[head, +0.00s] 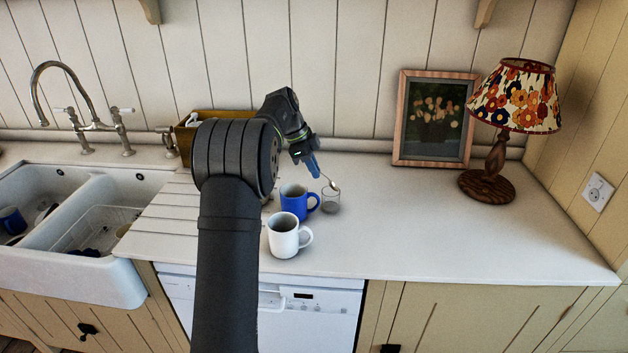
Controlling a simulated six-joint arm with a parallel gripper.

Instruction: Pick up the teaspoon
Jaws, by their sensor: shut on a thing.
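My gripper (316,170) has blue fingertips and is above the counter, just behind the blue mug. It is shut on the teaspoon (334,185), a small spoon whose bowl end shows to the right of the fingertips. The rest of the spoon is hidden by the fingers or too small to make out. The spoon shows at the top of a small clear glass (331,204). I cannot tell whether it touches the glass.
A blue mug (295,199) stands just left of the glass, and a white mug (284,238) is in front. A framed picture (433,118) and a lamp (497,150) stand at the right. A double sink (70,215) is at the left. The counter's right front (470,240) is clear.

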